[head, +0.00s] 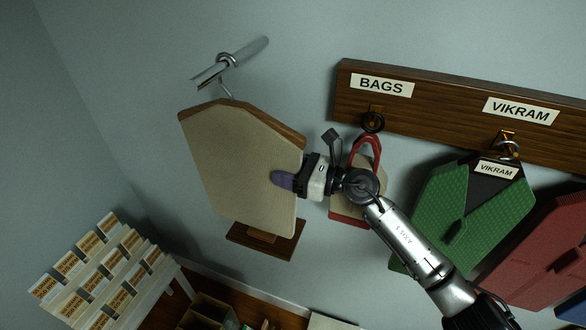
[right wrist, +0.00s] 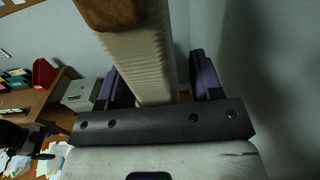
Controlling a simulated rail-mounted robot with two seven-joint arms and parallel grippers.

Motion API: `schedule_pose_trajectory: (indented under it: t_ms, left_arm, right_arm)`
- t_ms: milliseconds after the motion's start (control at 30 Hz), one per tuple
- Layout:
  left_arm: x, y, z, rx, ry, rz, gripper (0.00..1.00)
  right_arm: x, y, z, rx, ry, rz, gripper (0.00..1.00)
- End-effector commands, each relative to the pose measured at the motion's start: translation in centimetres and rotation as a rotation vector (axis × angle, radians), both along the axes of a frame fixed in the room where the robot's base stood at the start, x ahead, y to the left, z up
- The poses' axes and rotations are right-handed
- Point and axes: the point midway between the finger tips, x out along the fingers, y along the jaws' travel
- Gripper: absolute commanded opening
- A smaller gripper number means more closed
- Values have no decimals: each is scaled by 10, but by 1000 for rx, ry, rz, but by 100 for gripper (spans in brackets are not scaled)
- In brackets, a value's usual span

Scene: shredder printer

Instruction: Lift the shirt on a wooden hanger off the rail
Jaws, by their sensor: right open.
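The cream shirt (head: 235,165) hangs on a wooden hanger (head: 265,120), whose metal hook goes up to the rail (head: 230,62) at the upper left. In the head view my right gripper (head: 284,180) is at the shirt's right edge, below the hanger's shoulder. In the right wrist view the shirt (right wrist: 145,60) stands edge-on between the two purple fingers of the open gripper (right wrist: 162,82). A gap shows on the right finger's side; the left finger looks closer to the cloth. The wooden hanger end (right wrist: 110,12) shows at the top. My left gripper is not in view.
A wall board (head: 440,110) labelled BAGS and VIKRAM is at the right. A card rack (head: 105,275) stands lower left.

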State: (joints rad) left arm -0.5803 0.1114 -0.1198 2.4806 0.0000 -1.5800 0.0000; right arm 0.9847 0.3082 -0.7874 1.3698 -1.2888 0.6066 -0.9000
Motion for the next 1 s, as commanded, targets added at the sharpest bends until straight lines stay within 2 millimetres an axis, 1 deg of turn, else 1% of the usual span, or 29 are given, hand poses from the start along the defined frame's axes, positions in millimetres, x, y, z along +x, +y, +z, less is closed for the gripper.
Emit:
schedule_pose_trajectory:
  t_ms: [200,800,833,1000]
  left_arm:
    - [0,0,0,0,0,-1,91]
    - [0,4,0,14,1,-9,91]
    - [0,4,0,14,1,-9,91]
    - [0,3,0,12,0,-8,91]
  right_arm:
    - [0,0,0,0,0,0,59]
    - [0,0,0,0,0,0,1]
    - [0,0,1,2,-1,0,29]
    - [0,0,1,2,-1,0,12]
